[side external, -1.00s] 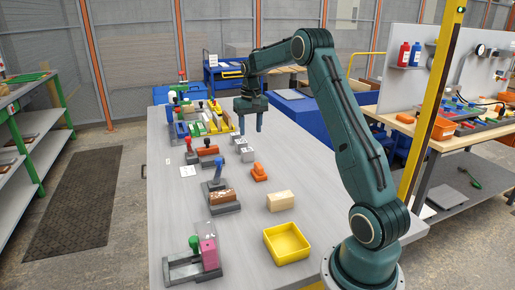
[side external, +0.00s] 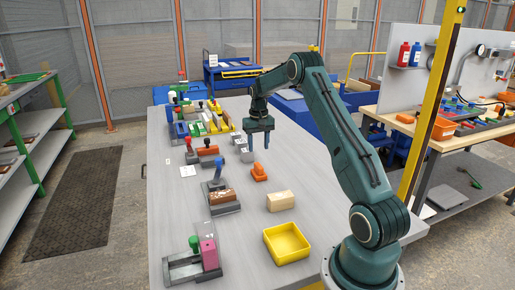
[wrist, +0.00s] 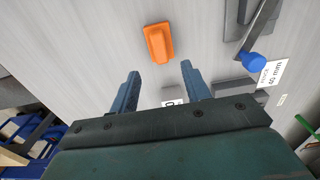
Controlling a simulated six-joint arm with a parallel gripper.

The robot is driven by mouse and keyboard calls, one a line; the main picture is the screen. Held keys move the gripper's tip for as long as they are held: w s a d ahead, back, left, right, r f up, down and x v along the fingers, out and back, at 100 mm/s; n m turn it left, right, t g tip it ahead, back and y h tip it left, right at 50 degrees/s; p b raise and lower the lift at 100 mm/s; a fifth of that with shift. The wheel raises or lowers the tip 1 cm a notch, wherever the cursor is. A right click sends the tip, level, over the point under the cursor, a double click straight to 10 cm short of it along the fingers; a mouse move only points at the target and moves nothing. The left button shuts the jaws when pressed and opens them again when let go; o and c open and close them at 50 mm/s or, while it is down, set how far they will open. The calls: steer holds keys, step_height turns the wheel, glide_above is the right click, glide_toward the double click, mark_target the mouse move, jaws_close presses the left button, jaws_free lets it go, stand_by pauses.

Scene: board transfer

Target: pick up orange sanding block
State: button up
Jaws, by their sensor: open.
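The orange sanding block (side external: 259,172) sits on the grey table, with a raised grip on top. It also shows in the wrist view (wrist: 158,43), just beyond the fingertips and roughly centred between them. My gripper (side external: 259,148) is open and empty, above the table and a little behind the block in the side view. Its two blue fingers (wrist: 165,80) are spread apart in the wrist view. Nothing touches the block.
A beige block (side external: 280,201) and a yellow tray (side external: 287,243) lie nearer the front. A clamp fixture with a blue knob (side external: 218,170) stands to the left of the block. Grey blocks (side external: 246,156) lie close behind it. The table around the orange block is mostly clear.

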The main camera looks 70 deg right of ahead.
mark_target(259, 165)
steer(key=shift+f, duration=2.35)
steer(key=shift+f, duration=0.1)
steer(key=shift+a+f, duration=0.1)
steer(key=shift+f, duration=2.4)
steer(key=shift+c, duration=0.2)
steer(key=shift+r, duration=0.1)
jaws_close()
step_height(259, 165, up, 20)
